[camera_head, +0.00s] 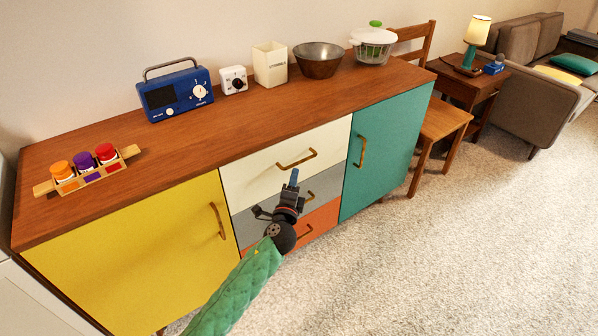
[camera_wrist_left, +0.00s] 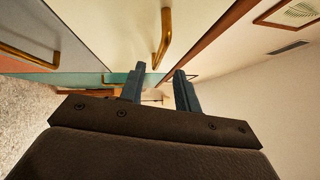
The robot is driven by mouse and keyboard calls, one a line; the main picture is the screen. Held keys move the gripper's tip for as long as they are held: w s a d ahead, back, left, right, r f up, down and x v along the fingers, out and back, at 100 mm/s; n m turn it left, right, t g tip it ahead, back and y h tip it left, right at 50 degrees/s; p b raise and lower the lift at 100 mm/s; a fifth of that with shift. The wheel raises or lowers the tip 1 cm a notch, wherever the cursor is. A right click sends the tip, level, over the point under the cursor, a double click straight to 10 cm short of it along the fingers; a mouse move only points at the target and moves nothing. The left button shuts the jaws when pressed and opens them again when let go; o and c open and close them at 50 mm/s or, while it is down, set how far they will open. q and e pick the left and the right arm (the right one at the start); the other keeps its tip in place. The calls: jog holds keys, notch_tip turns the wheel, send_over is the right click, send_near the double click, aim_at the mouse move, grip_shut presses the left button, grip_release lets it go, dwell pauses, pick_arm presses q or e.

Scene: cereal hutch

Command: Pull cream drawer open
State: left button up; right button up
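The cream drawer (camera_head: 262,178) is the top one in the middle stack of the sideboard and looks shut, its front flush with its neighbours. Its brass handle (camera_head: 297,159) is a horizontal bar; it also shows in the left wrist view (camera_wrist_left: 163,38), with one end near the gap between the fingertips. My left gripper (camera_head: 293,180) is in front of the drawer stack, just below the handle in the head view. In the left wrist view its two blue-grey fingers (camera_wrist_left: 159,73) stand apart with nothing clearly between them. My right gripper is not in view.
Below are a grey drawer (camera_head: 247,225) and an orange drawer (camera_head: 325,216), with a yellow door (camera_head: 130,255) left and a teal door (camera_head: 387,145) right. A radio (camera_head: 175,93), canister (camera_head: 270,65) and bowl (camera_head: 318,60) stand on the sideboard top. Carpet in front is clear.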

aim_at(298, 162)
pick_arm(q)
jog(key=shift+x, duration=3.8)
jog(key=shift+f, duration=0.1)
grip_shut()
